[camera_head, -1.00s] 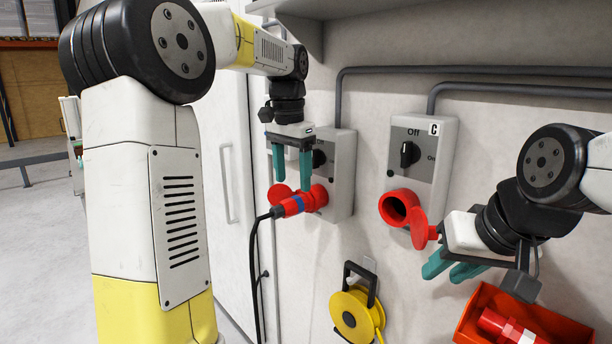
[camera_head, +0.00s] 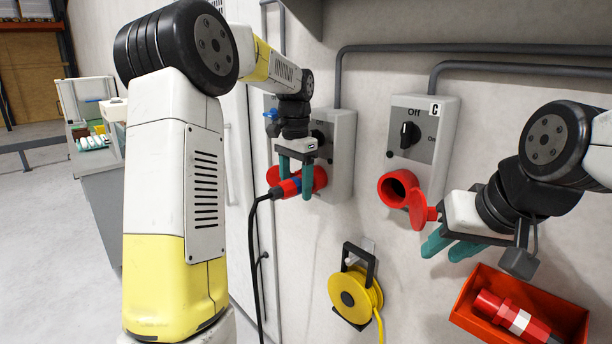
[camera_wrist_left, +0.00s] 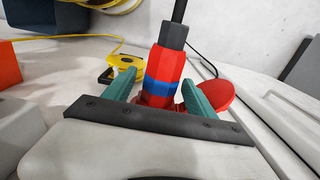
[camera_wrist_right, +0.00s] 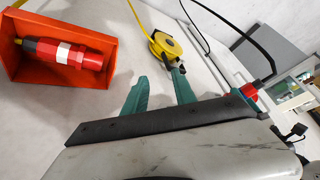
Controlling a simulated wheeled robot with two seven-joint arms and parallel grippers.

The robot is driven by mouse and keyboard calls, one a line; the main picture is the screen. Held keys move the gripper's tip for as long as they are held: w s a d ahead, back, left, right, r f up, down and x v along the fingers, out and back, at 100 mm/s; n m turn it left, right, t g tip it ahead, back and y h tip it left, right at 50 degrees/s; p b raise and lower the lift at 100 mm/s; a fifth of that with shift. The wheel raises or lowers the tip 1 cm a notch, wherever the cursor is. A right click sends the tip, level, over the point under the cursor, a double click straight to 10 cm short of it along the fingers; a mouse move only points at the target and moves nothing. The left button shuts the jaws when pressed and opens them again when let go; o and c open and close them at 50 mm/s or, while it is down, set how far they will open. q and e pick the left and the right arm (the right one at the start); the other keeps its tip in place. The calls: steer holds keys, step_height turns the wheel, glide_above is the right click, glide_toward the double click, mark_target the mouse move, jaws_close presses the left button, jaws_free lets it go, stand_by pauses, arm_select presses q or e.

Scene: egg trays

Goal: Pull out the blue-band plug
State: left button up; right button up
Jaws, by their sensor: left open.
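The red plug with a blue band (camera_head: 287,188) sits in the socket of the left switch box (camera_head: 340,155), its black cable hanging down. My left gripper (camera_head: 295,178) is open, its teal fingers on either side of the plug. In the left wrist view the blue-band plug (camera_wrist_left: 163,80) lies between the spread fingers (camera_wrist_left: 158,95); I cannot tell whether they touch it. My right gripper (camera_head: 455,243) is open and empty below the socket of box C (camera_head: 423,145). Its fingers also stand apart in the right wrist view (camera_wrist_right: 162,90).
Box C's red socket (camera_head: 398,188) is empty, with its lid (camera_head: 421,210) hanging open. A red bin (camera_head: 464,312) at lower right holds a red plug with a white band (camera_head: 512,318). A yellow cable reel (camera_head: 355,294) hangs on the wall between them.

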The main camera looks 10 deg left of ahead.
mark_target(280, 185)
arm_select(q)
steer(key=shift+c, duration=0.5)
jaws_close()
steer(key=shift+s+a, duration=0.15)
steer(key=shift+s+a, duration=0.7)
steer(key=shift+s, duration=0.2)
steer(key=shift+s+a, duration=0.65)
steer(key=shift+s, duration=0.2)
steer(key=shift+s, duration=0.1)
steer(key=s+a, duration=0.3)
steer(key=s, duration=0.1)
steer(key=shift+s+a, duration=0.35)
steer(key=shift+a, duration=0.05)
stand_by(0.5)
